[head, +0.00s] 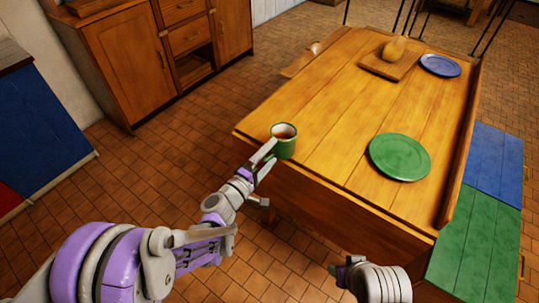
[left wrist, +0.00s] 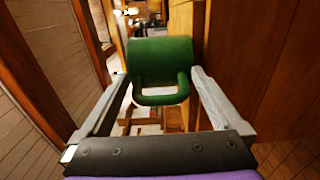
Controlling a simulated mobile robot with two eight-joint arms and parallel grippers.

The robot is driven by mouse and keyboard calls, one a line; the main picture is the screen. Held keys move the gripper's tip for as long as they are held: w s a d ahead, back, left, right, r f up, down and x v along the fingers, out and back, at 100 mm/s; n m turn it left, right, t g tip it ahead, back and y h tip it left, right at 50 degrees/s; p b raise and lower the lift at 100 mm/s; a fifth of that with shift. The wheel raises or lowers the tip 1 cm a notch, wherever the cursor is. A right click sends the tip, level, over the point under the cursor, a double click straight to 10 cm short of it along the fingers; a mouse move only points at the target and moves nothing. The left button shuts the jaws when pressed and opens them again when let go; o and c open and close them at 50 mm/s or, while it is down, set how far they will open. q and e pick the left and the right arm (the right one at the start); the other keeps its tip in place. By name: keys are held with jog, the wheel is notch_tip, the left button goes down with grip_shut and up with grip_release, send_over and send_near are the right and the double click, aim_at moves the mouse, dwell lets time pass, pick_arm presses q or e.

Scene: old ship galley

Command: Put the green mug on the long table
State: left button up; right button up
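The green mug (head: 285,148) is upright at the near left end of the long table (head: 335,115), close to its edge, with something reddish-brown inside. Its base appears to rest on the wood. My left gripper (head: 270,156) is at the mug's near side. In the left wrist view the mug (left wrist: 160,60) lies just beyond the open fingers (left wrist: 160,78), with its handle between them. Small gaps show between fingers and handle. My right gripper (head: 343,270) is below the table's near side, largely hidden by its wrist; its fingers cannot be made out.
A green plate (head: 400,157) lies to the right of the mug. A board (head: 388,66) with a yellowish loaf-like thing (head: 395,49) and a blue plate (head: 440,65) are at the far end. Bare wood lies between. A wooden cabinet (head: 130,60) stands at the back left.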

pick_arm(q)
jog(key=shift+r, duration=0.25)
jog(key=v, duration=1.2)
